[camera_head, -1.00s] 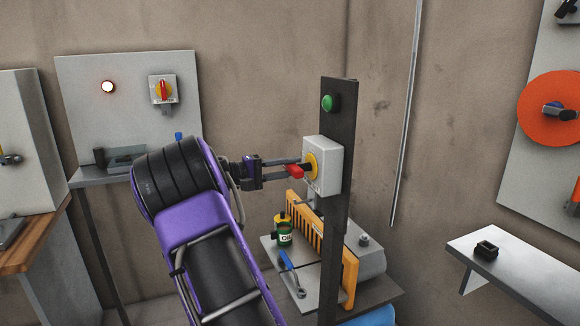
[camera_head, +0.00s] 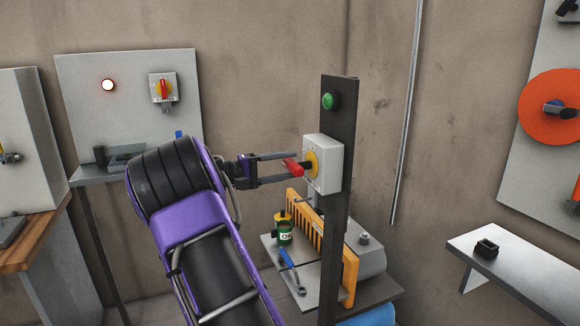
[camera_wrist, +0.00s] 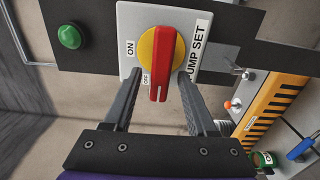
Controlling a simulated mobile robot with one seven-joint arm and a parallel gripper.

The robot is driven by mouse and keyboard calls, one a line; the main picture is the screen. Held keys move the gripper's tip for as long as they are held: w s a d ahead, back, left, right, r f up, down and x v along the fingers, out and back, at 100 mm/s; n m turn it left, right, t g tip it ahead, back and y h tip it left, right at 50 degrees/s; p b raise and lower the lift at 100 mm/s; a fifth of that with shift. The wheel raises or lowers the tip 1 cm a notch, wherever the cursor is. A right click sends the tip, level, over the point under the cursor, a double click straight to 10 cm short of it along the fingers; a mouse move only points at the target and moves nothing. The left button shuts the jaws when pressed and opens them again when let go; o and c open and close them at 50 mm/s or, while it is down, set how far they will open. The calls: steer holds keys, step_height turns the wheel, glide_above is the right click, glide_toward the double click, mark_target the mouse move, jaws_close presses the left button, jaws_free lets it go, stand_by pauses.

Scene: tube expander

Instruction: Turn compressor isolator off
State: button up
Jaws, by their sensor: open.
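A grey isolator box (camera_head: 333,165) with a yellow dial (camera_head: 312,163) and red handle (camera_head: 292,166) is mounted on a dark post. In the wrist view its handle (camera_wrist: 158,82) points down the picture, beside the small OFF mark. ON is printed to the left, and the label at the right reads "UMP SET", partly hidden by a finger. My gripper (camera_wrist: 160,78) is open, its fingers on either side of the handle with gaps visible. A second isolator (camera_head: 162,88), red handle upright on yellow, is on the back-left panel; its label is unreadable.
A green button (camera_head: 331,101) sits above the near isolator on the post (camera_head: 337,235). A lit round lamp (camera_head: 108,85) is on the back panel. Below are a yellow slotted guard (camera_head: 350,275) and a green can (camera_head: 285,236). A shelf (camera_head: 520,265) is at the right.

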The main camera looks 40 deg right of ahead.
steer(key=v, duration=1.6)
steer(key=shift+a, duration=0.2)
steer(key=shift+b, duration=0.3)
